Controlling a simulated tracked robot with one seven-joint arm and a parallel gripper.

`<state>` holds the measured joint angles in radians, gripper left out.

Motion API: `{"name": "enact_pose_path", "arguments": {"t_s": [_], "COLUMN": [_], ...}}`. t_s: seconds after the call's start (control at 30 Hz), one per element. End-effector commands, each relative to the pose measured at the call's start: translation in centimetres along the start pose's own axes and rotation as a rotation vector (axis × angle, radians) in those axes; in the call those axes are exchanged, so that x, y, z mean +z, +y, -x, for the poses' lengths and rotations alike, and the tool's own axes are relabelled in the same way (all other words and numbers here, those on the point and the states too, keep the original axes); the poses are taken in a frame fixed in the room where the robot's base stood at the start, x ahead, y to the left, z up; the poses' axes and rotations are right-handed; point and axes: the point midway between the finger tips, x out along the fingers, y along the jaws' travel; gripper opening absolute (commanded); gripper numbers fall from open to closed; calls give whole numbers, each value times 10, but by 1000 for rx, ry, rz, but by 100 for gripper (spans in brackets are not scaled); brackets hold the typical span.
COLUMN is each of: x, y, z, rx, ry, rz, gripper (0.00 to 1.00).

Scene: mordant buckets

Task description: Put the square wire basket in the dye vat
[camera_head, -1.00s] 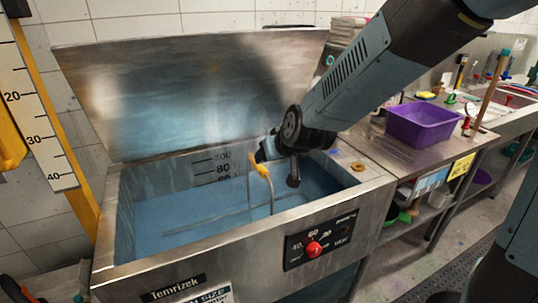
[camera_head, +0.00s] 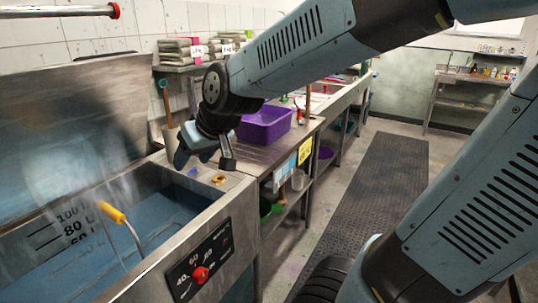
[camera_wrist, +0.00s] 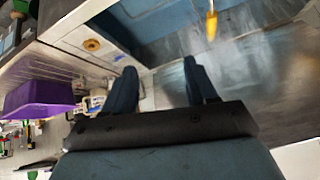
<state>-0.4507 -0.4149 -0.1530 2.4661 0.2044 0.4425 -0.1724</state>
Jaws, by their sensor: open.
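The dye vat (camera_head: 190,232) is a steel tank of blue liquid with its lid up. A bent wire handle with a yellow grip (camera_head: 111,212) rises out of it. Thin wires run along the liquid beside the handle; they appear to belong to the square wire basket, whose shape I cannot make out. My gripper (camera_head: 205,165) is open and empty, over the vat's far right end, to the right of the yellow grip and apart from it. In the wrist view, the grip also shows (camera_wrist: 211,25) beyond my open fingers (camera_wrist: 160,68).
A purple tub (camera_head: 264,125) stands on the steel counter right of the vat. A brass-coloured ring (camera_head: 219,179) lies on the vat's end ledge. Grey stacked packs (camera_head: 188,50) sit on a shelf behind. A dark ribbed mat (camera_head: 370,190) covers open floor at right.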

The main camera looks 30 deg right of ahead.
Motion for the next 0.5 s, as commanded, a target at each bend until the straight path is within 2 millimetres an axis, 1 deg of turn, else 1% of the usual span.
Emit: {"name": "enact_pose_path", "arguments": {"t_s": [0.03, 0.1, 0.3, 0.4, 0.47, 0.5], "x": [7, 19, 61, 79, 88, 92], "y": [12, 26, 56, 66, 69, 67], "z": [17, 38, 92, 112, 120, 123], "rx": [25, 61, 183, 240, 266, 280], "ry": [-4, -23, -81, -105, -117, -125], "rz": [-22, -49, -135, -174, -193, -204], "gripper": [57, 57, 57, 57, 57, 57]}}
